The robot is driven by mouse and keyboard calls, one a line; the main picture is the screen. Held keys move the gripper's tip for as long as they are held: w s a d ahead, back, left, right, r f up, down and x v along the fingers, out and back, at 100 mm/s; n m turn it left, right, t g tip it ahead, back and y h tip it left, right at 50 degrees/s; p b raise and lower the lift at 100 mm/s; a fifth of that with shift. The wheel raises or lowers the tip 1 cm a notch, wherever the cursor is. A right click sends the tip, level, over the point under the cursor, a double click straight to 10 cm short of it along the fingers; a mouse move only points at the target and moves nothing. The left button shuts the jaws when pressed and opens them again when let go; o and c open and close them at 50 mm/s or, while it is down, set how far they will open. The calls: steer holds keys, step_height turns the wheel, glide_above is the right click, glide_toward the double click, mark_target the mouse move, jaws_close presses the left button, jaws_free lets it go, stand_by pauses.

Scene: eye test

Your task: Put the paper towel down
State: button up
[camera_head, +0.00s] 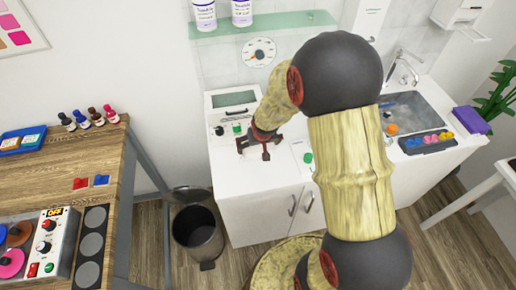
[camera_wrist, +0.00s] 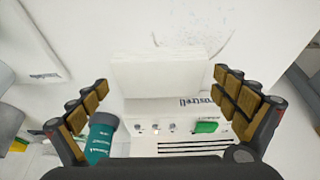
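My gripper (camera_head: 258,146) is low over the white counter in the head view, near the front edge. In the wrist view its two fingers (camera_wrist: 161,79) are spread wide apart. A plain white block (camera_wrist: 155,76) shows between them, with a narrow gap at the right finger; I cannot tell whether it is the paper towel or part of the device behind. I see no clear contact with either finger. No paper towel can be made out for sure in the head view, where my arm hides part of the counter.
A white device (camera_head: 232,112) with knobs and a green button stands beside the gripper. A teal bottle (camera_wrist: 101,138) is near the left finger in the wrist view. A sink (camera_head: 410,113) and purple box (camera_head: 470,120) are at right. A bin (camera_head: 198,230) stands below left.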

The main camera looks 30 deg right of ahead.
mark_target(258, 147)
steer(key=c, duration=0.6)
steer(key=shift+c, duration=0.2)
steer(key=shift+r+p, duration=0.3)
steer(key=shift+r, duration=0.3)
step_height(258, 147, up, 2)
steer(key=shift+r+p, duration=0.25)
steer(key=shift+p, duration=0.2)
steer(key=s+a+r+p, duration=0.3)
steer(key=s+r, duration=0.6)
steer(key=s, duration=0.4)
steer(key=shift+s+r, duration=0.15)
steer(key=shift+s, duration=0.2)
